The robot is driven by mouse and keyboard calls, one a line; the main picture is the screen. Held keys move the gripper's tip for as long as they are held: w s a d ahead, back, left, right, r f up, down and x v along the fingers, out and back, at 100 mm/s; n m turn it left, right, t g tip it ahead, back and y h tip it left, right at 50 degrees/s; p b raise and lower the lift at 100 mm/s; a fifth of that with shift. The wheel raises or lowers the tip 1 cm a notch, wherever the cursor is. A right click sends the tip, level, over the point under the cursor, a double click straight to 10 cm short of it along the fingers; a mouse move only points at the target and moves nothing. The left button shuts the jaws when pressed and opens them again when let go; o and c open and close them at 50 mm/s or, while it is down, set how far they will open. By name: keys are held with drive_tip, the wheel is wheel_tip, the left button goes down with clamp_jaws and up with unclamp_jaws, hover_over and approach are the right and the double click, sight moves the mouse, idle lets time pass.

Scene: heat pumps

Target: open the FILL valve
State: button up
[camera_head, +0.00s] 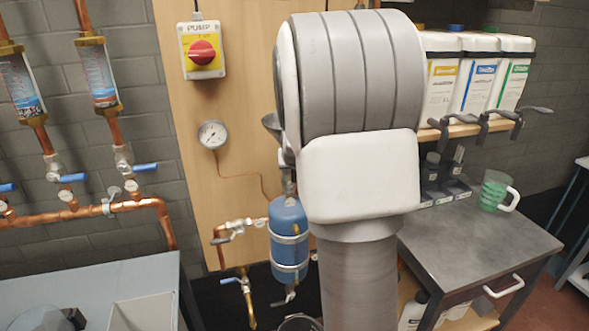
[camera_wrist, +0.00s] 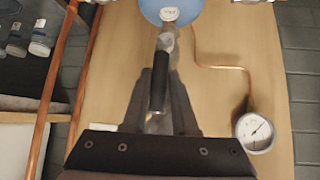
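In the wrist view, a metal valve with a black lever handle (camera_wrist: 159,82) stands in front of the wooden board, below a round white tag (camera_wrist: 168,14) whose lettering is too small to read surely. My gripper (camera_wrist: 162,72) has its two dark fingers on either side of this handle. Whether they touch or clamp it cannot be told. The blue vessel (camera_wrist: 183,6) shows at the top edge there. In the head view, the blue vessel (camera_head: 288,240) hangs low on the board, with a metal fitting (camera_head: 289,186) on top. My arm hides the gripper and most of the valve.
A pressure gauge (camera_head: 212,134) and red pump switch (camera_head: 202,53) are on the board; the gauge (camera_wrist: 255,130) is close right of my gripper in the wrist view. Copper pipes with blue-handled valves (camera_head: 72,178) are at left. Bottles (camera_head: 473,75) and a metal-topped bench (camera_head: 478,245) are at right.

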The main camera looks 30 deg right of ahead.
drive_tip(key=o, duration=0.3)
drive_tip(key=shift+o, duration=0.2)
drive_tip(key=p+v, duration=0.3)
drive_tip(key=v, duration=1.4)
drive_tip(key=shift+s+p, duration=0.15)
drive_tip(key=shift+p, duration=0.25)
drive_tip(key=shift+a, duration=0.2)
